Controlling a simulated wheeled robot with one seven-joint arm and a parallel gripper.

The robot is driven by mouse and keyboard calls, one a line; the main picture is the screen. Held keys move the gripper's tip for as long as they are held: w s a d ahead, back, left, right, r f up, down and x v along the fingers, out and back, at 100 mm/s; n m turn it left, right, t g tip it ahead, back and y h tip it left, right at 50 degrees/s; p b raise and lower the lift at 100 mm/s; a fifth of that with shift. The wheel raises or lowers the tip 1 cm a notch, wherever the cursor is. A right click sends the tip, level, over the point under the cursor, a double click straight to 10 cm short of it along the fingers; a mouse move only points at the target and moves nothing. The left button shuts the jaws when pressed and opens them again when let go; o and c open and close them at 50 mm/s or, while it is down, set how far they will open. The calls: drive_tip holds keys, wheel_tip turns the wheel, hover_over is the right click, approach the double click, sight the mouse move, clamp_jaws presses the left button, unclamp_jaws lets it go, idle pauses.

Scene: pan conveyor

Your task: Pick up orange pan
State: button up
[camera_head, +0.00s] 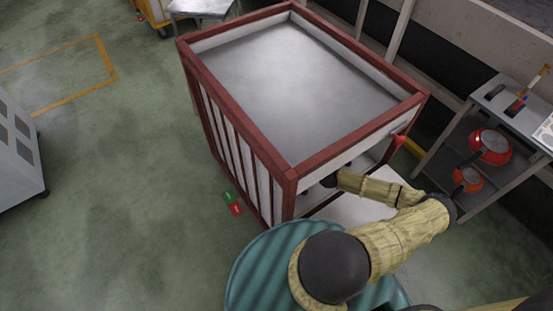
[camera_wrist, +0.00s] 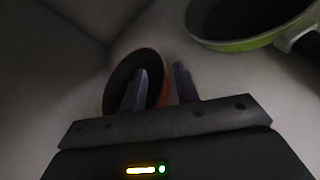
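An orange pan (camera_wrist: 167,92) with a dark inside shows in the wrist view, tilted in a dim, pale-walled space. My gripper (camera_wrist: 160,73) has its two fingers apart. The left finger overlaps the pan's dark inside and the right finger is just outside its right rim, so the near rim shows between them. I cannot tell whether either finger touches the pan. The pan's handle is not visible. In the head view my arm reaches under the top of a red-framed crate (camera_head: 230,102), which hides my gripper and this pan.
A green pan (camera_wrist: 245,44) with a dark handle lies close at upper right in the wrist view. In the head view, a larger red pan (camera_head: 503,156) and a smaller red-orange pan (camera_head: 474,187) sit on a rack at right. Open floor (camera_head: 120,180) lies left.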

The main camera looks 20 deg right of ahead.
drive_tip(key=x, duration=0.2)
drive_tip(key=b+x, duration=0.1)
drive_tip(key=x, duration=0.1)
drive_tip(key=shift+s+f, duration=0.15)
drive_tip(key=shift+f, duration=0.25)
drive_tip(key=shift+w+f, duration=0.15)
drive_tip(key=shift+w, duration=0.4)
clamp_jaws()
